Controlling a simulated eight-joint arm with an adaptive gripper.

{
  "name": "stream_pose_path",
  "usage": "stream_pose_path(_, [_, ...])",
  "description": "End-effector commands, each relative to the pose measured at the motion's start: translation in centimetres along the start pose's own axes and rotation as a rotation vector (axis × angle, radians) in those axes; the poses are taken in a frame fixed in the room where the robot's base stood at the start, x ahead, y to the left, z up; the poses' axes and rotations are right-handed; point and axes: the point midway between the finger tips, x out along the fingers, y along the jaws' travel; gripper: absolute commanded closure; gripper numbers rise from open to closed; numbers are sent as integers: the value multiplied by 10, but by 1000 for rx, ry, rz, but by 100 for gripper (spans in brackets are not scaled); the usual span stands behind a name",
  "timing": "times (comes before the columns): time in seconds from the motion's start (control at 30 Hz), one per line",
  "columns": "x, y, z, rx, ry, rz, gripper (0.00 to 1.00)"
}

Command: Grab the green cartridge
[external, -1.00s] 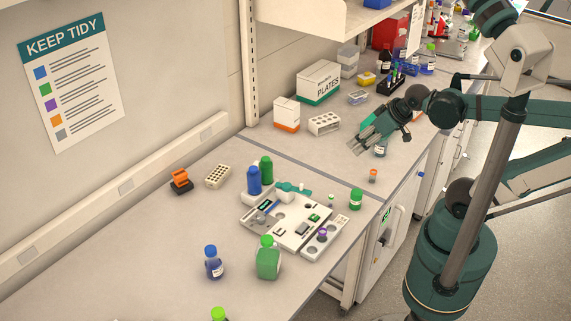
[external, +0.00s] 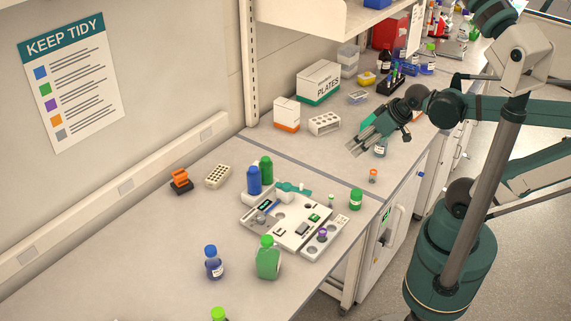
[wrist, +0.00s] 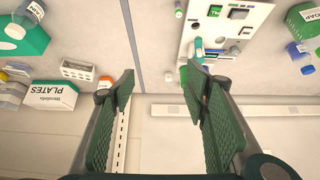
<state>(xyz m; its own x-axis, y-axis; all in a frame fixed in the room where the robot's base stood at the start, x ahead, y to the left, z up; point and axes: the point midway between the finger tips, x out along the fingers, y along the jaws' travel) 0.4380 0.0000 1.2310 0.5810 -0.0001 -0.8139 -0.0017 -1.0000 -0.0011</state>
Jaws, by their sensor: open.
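A small green block (external: 314,217), which looks like the green cartridge, lies on the white station (external: 283,238) on the bench. In the wrist view the block (wrist: 215,10) is near the top edge, on the station (wrist: 188,38). My gripper (external: 358,146) hangs above the bench, beyond the station in the external view, apart from the block. In the wrist view my gripper (wrist: 162,80) shows its two dark green fingers spread apart, with nothing between them. The right finger covers part of the things below the station.
A blue cylinder (external: 254,181) and a green cylinder (external: 266,170) stand by the station. A teal tool (external: 293,188) lies at its far end. A green jar (external: 356,199), a green bottle (external: 268,258) and a blue-capped bottle (external: 213,263) stand around. Bench left of the station is mostly clear.

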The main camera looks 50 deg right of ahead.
Motion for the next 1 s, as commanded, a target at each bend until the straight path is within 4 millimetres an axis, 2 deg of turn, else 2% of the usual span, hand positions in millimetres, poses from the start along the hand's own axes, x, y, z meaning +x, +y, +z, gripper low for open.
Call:
stream_pose_path(0.37, [17,2,6,146,-62,7,54])
stream_pose_path(1.0, [81,7,45,730,-296,121,54])
